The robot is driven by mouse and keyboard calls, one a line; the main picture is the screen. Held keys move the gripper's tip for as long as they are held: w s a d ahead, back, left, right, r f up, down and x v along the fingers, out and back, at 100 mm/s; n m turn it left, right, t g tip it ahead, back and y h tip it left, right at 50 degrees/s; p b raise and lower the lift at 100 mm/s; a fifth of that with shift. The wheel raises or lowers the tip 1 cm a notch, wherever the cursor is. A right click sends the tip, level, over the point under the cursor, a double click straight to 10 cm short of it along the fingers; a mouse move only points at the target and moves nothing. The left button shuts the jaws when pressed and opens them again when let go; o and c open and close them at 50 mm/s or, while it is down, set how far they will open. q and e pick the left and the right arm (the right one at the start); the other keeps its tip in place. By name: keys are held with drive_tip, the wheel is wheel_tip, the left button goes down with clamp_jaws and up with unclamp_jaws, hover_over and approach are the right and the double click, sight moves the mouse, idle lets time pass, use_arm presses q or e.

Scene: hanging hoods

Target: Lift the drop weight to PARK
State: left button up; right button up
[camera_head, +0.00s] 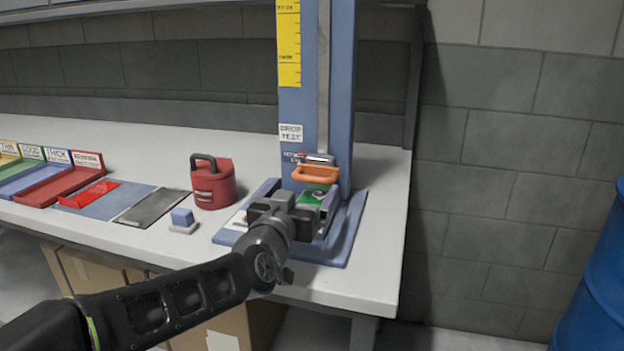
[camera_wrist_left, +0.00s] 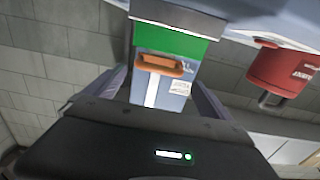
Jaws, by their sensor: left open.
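The drop weight shows its orange handle (camera_head: 316,173) low on the blue drop-test column (camera_head: 344,100). A green surface (camera_head: 312,198) lies just below the handle. My left gripper (camera_head: 304,188) is open in front of the tower, just short of and below the handle, with its fingers spread to either side. In the left wrist view the picture is turned over; the orange handle (camera_wrist_left: 165,64) shows beyond and between the two fingers (camera_wrist_left: 160,92), with nothing gripped. No PARK mark is readable. My right gripper is not in view.
A red canister (camera_head: 213,184) with a dark handle stands left of the tower. A small blue block (camera_head: 182,216), a dark plate (camera_head: 148,207) and coloured trays (camera_head: 60,184) lie further left. A blue drum (camera_head: 598,280) stands at the right, beyond the bench edge.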

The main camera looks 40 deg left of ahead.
sight(310, 180)
use_arm(q)
drive_tip(key=x, duration=0.6)
drive_tip(key=shift+w+a+f+b, duration=0.1)
drive_tip(key=shift+w+b, duration=0.1)
drive_tip(key=shift+b, duration=0.1)
drive_tip(key=c, duration=1.8)
drive_tip(key=shift+o, duration=0.2)
wheel_tip(310, 180, up, 22)
drive_tip(key=p, duration=1.7)
drive_tip(key=shift+f+p, duration=0.2)
drive_tip(key=shift+p, duration=0.15)
drive_tip(key=shift+a, duration=0.15)
